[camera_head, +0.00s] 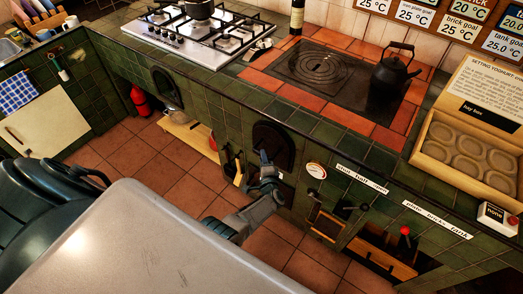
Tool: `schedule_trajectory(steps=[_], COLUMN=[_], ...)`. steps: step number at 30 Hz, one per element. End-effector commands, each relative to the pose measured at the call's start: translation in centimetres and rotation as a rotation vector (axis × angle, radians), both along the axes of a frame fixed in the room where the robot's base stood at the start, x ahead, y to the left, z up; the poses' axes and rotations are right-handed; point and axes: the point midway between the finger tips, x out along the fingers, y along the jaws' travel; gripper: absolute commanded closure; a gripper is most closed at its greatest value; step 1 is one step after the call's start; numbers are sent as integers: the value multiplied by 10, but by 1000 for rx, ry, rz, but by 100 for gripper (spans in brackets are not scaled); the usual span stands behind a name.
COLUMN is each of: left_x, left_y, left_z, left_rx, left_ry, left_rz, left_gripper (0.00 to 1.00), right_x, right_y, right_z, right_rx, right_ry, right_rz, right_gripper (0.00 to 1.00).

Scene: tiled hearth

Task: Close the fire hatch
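A black arched hatch (286,141), which looks like the fire hatch, is set in the green tiled front of the hearth, below the red-tiled hotplate. Whether it is fully shut or a little ajar I cannot tell. My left gripper (265,163) is in front of the lower part of this hatch and hides some of it. It is too small and dark to tell whether its fingers are open, or whether they touch the hatch. My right gripper is not in view.
A second arched hatch (166,88) is further left. A black kettle (392,74) stands on the hotplate. A round gauge (316,170) and a wooden drawer (327,225) are right of my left gripper. The tiled floor (150,165) is clear at left.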

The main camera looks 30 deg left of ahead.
Motion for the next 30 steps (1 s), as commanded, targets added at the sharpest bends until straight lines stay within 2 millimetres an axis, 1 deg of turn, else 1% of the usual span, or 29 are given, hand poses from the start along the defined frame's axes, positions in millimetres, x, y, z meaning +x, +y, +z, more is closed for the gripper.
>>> schedule_trajectory(steps=[1,3,9,14,28,30], left_x=[-10,-20,-39,-44,-44,-45], left_y=[-8,-17,-33,-36,-36,-37], left_z=[3,3,4,4,4,1], left_rx=[-3,-2,-1,1,-1,-8], left_ry=[0,1,-1,-1,-1,-2], left_rz=[0,0,1,2,1,-6], left_gripper=[64,64,64,64,64,64], right_x=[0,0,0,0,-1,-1], right_y=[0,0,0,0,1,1], right_z=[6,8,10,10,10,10], right_rx=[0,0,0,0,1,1], right_ry=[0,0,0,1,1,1], right_rz=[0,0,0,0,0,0], right_gripper=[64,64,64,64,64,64])
